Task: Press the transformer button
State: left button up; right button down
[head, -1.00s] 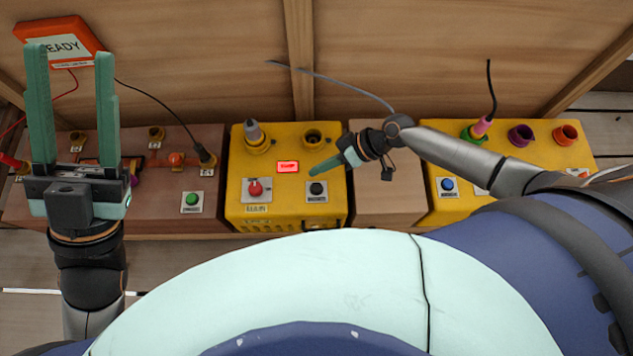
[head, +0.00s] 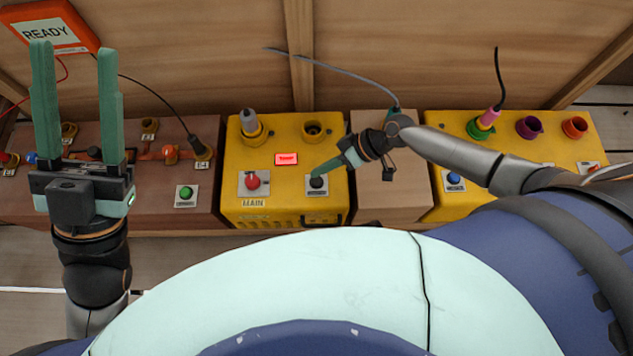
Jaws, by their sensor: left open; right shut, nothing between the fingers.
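A yellow box (head: 232,205) in the middle carries a red button (head: 252,181) with a MAIN label below it, and a black button (head: 317,182) on a pale plate to its right. Which button is the transformer's cannot be read for certain. My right gripper (head: 317,171) is shut and empty, its tips just above the black button in the picture. They partly overlap the button's upper edge; I cannot tell whether they touch it. My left gripper (head: 75,100) is open and empty, upright at the left in front of the brown box.
A brown box (head: 140,195) at left has a green button (head: 185,193). A yellow box (head: 500,150) at right has a blue button (head: 453,179) and coloured sockets. A READY sign (head: 45,30) is at upper left. Cables rise behind the boxes, and a wooden wall stands behind.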

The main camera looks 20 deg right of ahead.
aim_at(321, 182)
pick_arm(q)
jog(key=shift+m+g+h, duration=0.3)
jog(key=shift+g, duration=0.1)
jog(key=shift+d+f+b, duration=0.2)
jog(key=shift+f+b, duration=0.4)
jog(key=shift+f, duration=0.4)
jog(key=shift+d+f+b, duration=0.15)
jog(key=shift+f+b, duration=0.45)
jog(key=shift+f, duration=0.4)
pick_arm(e)
jog(key=shift+f, duration=1.85)
pick_arm(q)
jog(key=shift+w+a, duration=0.1)
jog(key=shift+f+b, duration=0.5)
pick_arm(e)
jog(key=shift+f, duration=0.45)
pick_arm(q)
jog(key=shift+f+b, duration=0.45)
pick_arm(e)
jog(key=shift+f, duration=0.45)
pick_arm(q)
jog(key=shift+r, duration=0.1)
pick_arm(e)
jog(key=shift+r, duration=0.1)
pick_arm(q)
jog(key=shift+r+p, duration=0.7)
jog(key=shift+p, duration=0.05)
pick_arm(e)
jog(key=shift+r, duration=0.8)
